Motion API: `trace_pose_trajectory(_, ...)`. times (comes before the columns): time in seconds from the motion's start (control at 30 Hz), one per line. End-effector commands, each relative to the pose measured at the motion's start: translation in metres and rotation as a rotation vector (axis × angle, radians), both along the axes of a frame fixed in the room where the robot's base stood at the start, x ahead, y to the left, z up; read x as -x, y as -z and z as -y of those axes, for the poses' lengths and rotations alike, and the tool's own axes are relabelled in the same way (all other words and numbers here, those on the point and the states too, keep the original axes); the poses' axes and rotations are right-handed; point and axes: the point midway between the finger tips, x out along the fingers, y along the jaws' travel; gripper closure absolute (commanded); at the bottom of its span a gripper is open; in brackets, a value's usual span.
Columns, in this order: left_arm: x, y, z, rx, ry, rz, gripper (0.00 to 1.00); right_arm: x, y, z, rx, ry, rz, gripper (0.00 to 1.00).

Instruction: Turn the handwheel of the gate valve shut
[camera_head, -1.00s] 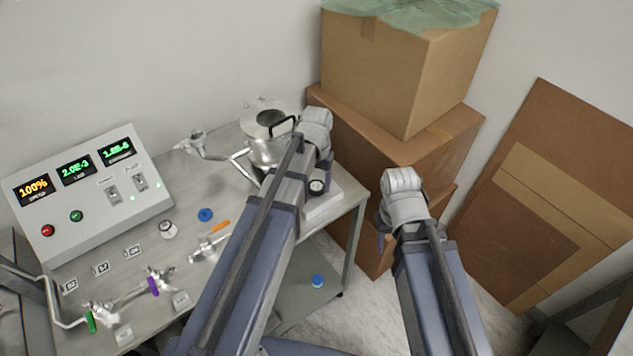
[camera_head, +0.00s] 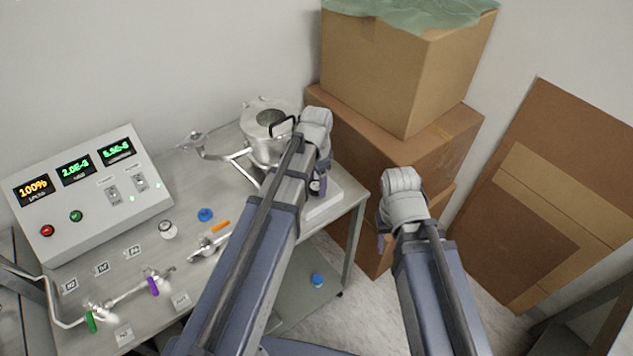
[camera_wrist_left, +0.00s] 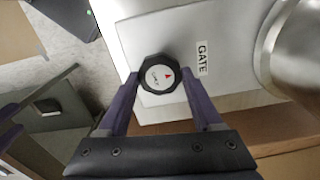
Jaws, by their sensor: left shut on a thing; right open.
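The gate valve's handwheel (camera_wrist_left: 160,76) is a black knob with a white cap and a red arrow mark. It stands on a white block (camera_wrist_left: 140,30) beside a "GATE" label (camera_wrist_left: 202,57). My left gripper (camera_wrist_left: 161,82) has its two purple fingers on either side of the handwheel, shut on it. In the head view my left gripper (camera_head: 318,184) is at the white block by the steel chamber (camera_head: 268,125), and the wrist hides much of the handwheel. My right gripper (camera_head: 382,242) is open, right of the bench, with its fingers partly hidden.
A control box (camera_head: 90,190) with three displays stands at the bench's left. Pipes with a green handle (camera_head: 91,322) and a purple handle (camera_head: 153,286) lie in front. Stacked cardboard boxes (camera_head: 400,75) stand behind my right arm. Floor shows between bench and boxes.

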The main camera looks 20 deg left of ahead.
Motion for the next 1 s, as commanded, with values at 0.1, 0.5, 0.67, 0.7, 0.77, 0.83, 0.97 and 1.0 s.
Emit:
trace_pose_trajectory(0.1, 0.0001, 0.0, 0.0002, 0.0, 0.044, 0.0, 0.89, 0.0, 0.0, 0.0, 0.0, 0.0, 0.0, 0.5)
trace_pose_trajectory(0.5, 0.0001, 0.0, 0.0002, 0.0, 0.1, 0.0, 0.89, 0.0, 0.0, 0.0, 0.0, 0.0, 0.0, 0.5)
trace_pose_trajectory(0.67, 0.0001, 0.0, 0.0002, 0.0, 0.1, 0.0, 0.89, 0.0, 0.0, 0.0, 0.0, 0.0, 0.0, 0.5)
trace_pose_trajectory(0.7, 0.0001, 0.0, 0.0002, 0.0, 0.1, 0.0, 0.89, 0.0, 0.0, 0.0, 0.0, 0.0, 0.0, 0.5)
trace_pose_trajectory(0.77, 0.0001, 0.0, 0.0002, 0.0, 0.1, 0.0, 0.89, 0.0, 0.0, 0.0, 0.0, 0.0, 0.0, 0.5)
trace_pose_trajectory(0.83, 0.0001, 0.0, 0.0002, 0.0, 0.1, 0.0, 0.28, 0.0, 0.0, 0.0, 0.0, 0.0, 0.0, 0.5)
trace_pose_trajectory(0.97, 0.0001, 0.0, 0.0002, 0.0, 0.099, 0.0, 0.13, 0.0, 0.0, 0.0, 0.0, 0.0, 0.0, 0.5)
trace_pose_trajectory(1.0, 0.0001, 0.0, 0.0001, 0.0, 0.099, 0.0, 0.09, 0.0, 0.0, 0.0, 0.0, 0.0, 0.0, 0.5)
